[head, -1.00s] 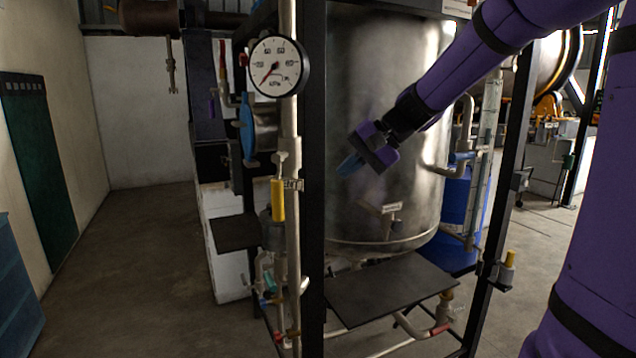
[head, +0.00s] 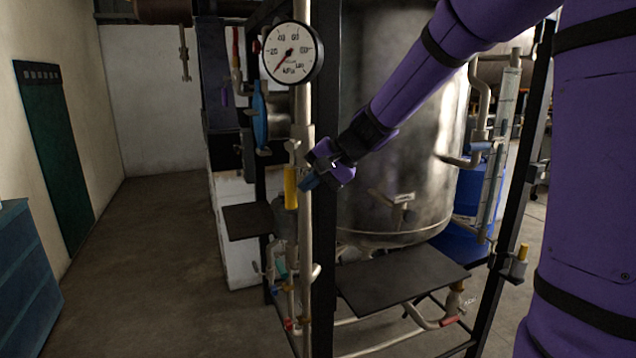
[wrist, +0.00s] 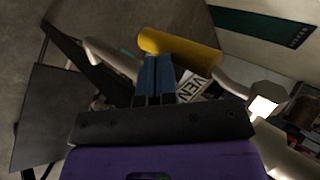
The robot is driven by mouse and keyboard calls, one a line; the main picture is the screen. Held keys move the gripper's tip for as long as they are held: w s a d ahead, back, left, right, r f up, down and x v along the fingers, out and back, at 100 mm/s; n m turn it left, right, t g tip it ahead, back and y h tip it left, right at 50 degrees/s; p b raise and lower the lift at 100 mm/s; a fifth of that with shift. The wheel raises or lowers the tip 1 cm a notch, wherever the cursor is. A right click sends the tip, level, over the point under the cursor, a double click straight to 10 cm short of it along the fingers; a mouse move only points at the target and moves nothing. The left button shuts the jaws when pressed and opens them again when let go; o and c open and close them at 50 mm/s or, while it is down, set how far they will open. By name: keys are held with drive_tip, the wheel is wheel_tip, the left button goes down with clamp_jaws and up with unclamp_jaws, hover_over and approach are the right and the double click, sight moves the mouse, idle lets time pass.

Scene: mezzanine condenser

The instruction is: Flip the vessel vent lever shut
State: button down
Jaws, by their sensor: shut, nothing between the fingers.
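The vent lever has a yellow handle (head: 291,187), which stands upright along the pale vertical pipe below the gauge in the head view. In the wrist view the yellow handle (wrist: 178,50) lies across the upper middle, just beyond my fingertips. A white label (wrist: 192,87) with part of the word VENT shows beside the fingers. My gripper (head: 309,182) has its blue fingers together and empty, just right of the handle. In the wrist view the fingertips (wrist: 156,60) meet the handle's edge; I cannot tell if they touch it. The fingers partly cover the label.
A round pressure gauge (head: 291,53) sits above on the pipe. A black frame post (head: 325,250) stands close by the gripper. The large steel vessel (head: 385,150) is behind my arm. A dark shelf plate (head: 400,280) juts out below. Open floor (head: 150,280) lies to the left.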

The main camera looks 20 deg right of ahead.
sight(290, 184)
drive_tip(key=shift+a, duration=0.1)
idle(0.4)
drive_tip(key=w+a+t+y, duration=0.1)
drive_tip(key=t+y, duration=0.1)
drive_tip(key=w+a+f+t+y, duration=0.1)
drive_tip(key=w+a+t+y, duration=0.1)
drive_tip(key=shift+n+y, duration=0.3)
drive_tip(key=shift+w+a+r+t+y, duration=0.15)
drive_tip(key=shift+w+a+t+y, duration=0.25)
drive_tip(key=shift+t+y, duration=0.15)
idle(0.5)
